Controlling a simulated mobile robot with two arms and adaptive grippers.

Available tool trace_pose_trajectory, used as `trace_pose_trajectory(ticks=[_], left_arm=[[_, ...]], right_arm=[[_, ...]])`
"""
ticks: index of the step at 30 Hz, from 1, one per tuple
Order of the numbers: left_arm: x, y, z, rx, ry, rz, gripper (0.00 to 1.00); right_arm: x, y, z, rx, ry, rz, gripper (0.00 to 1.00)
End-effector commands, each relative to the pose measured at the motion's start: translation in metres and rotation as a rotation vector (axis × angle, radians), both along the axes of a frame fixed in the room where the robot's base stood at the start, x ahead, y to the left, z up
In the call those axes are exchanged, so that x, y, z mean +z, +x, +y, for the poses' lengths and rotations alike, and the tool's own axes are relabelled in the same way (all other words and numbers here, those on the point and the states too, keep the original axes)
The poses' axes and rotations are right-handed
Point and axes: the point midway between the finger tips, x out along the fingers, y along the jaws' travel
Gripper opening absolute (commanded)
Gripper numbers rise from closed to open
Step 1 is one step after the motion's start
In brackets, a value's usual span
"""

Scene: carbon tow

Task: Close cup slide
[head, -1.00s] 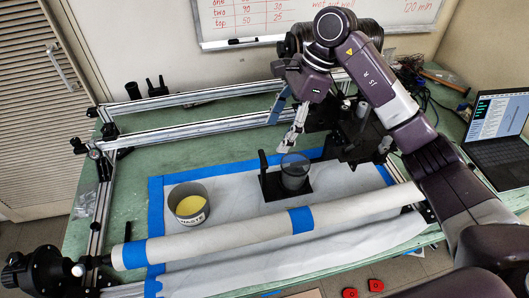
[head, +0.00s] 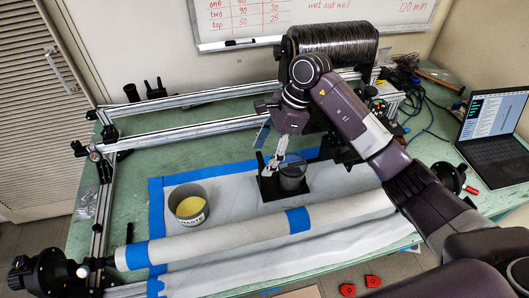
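The cup slide is a dark base (head: 284,194) on the white sheet, with a black upright plate (head: 261,163) at its left end. A grey see-through cup (head: 293,174) stands on the base, to the right of the plate. My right gripper (head: 269,171) points down, with its fingertips between the upright plate and the cup, at the cup's left side. Whether the fingertips touch the plate or the cup, and how far apart they are, I cannot tell. My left gripper is not in view.
A waste tub (head: 189,205) with yellow contents stands to the left. A long pale roller (head: 230,238) with blue tape crosses in front. Metal rails (head: 190,128) and a black tow spool (head: 333,52) are behind. A laptop (head: 495,130) is at the right.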

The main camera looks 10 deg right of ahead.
Motion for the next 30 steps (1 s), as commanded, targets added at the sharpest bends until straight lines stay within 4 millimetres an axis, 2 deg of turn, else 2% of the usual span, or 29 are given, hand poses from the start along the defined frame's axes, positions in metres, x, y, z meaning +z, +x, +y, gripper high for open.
trace_pose_trajectory(ticks=[2,16,19,22,30], left_arm=[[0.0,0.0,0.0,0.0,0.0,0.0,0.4],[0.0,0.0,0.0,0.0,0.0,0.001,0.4],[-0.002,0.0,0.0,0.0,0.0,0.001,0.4],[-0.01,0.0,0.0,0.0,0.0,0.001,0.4],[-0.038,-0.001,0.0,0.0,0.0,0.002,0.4]], right_arm=[[0.0,0.0,0.0,0.0,0.0,0.0,0.54],[0.001,0.0,0.0,0.0,0.0,-0.001,0.02],[0.0,0.001,-0.003,-0.002,-0.002,-0.001,0.02],[-0.003,0.002,-0.016,-0.003,-0.005,-0.003,0.02],[-0.004,0.001,-0.072,-0.006,-0.006,-0.003,0.02]])
